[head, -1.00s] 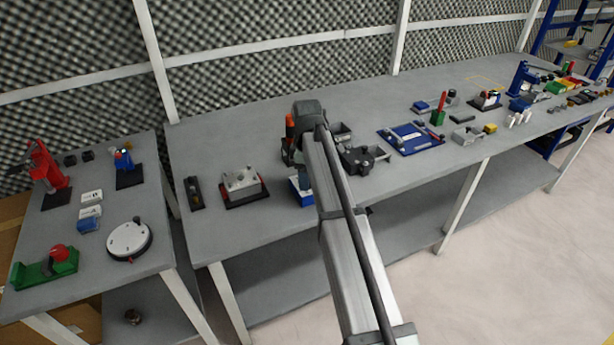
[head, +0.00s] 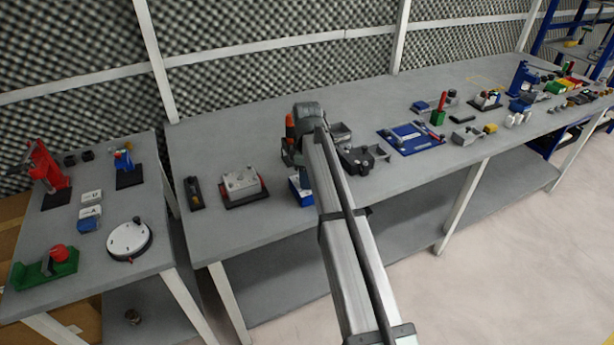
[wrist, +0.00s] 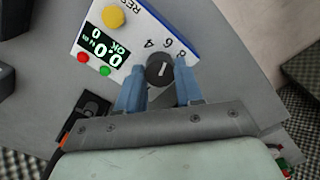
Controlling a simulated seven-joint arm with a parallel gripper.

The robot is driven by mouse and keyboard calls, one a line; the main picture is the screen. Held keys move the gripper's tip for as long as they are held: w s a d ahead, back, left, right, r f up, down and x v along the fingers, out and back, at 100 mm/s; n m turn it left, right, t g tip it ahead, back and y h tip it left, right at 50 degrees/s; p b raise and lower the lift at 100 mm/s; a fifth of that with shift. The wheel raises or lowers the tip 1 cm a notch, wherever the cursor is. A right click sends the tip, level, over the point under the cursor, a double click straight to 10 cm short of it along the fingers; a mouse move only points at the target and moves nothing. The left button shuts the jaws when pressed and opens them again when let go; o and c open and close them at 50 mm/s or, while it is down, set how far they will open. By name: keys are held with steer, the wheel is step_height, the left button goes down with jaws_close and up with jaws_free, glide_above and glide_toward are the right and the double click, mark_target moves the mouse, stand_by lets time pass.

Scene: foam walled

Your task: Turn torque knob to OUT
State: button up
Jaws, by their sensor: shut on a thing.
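In the wrist view, a dark round knob (wrist: 159,66) with a white pointer line sits on a white and blue panel (wrist: 178,28). The numbers 4, 6 and 8 show printed beside it. My gripper (wrist: 160,76) has its two blue fingers on either side of the knob, shut on it. The panel also has a lit display (wrist: 105,47) reading OK with zeros. No OUT mark is legible. In the head view, my arm hides the fingers and knob; part of a blue and white device (head: 300,190) shows beside it.
A yellow button (wrist: 113,17), a red button (wrist: 83,58) and a green button (wrist: 105,71) are close to the knob. In the head view, a grey fixture block (head: 241,186) stands left of my arm, and a blue tray (head: 410,139) lies to the right.

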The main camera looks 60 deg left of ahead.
steer(key=shift+m, duration=0.4)
steer(key=m, duration=0.3)
steer(key=shift+m, duration=0.3)
steer(key=m, duration=0.4)
steer(key=shift+m, duration=0.3)
steer(key=m, duration=0.4)
steer(key=shift+m, duration=2.5)
steer(key=o, duration=1)
steer(key=shift+o, duration=0.2)
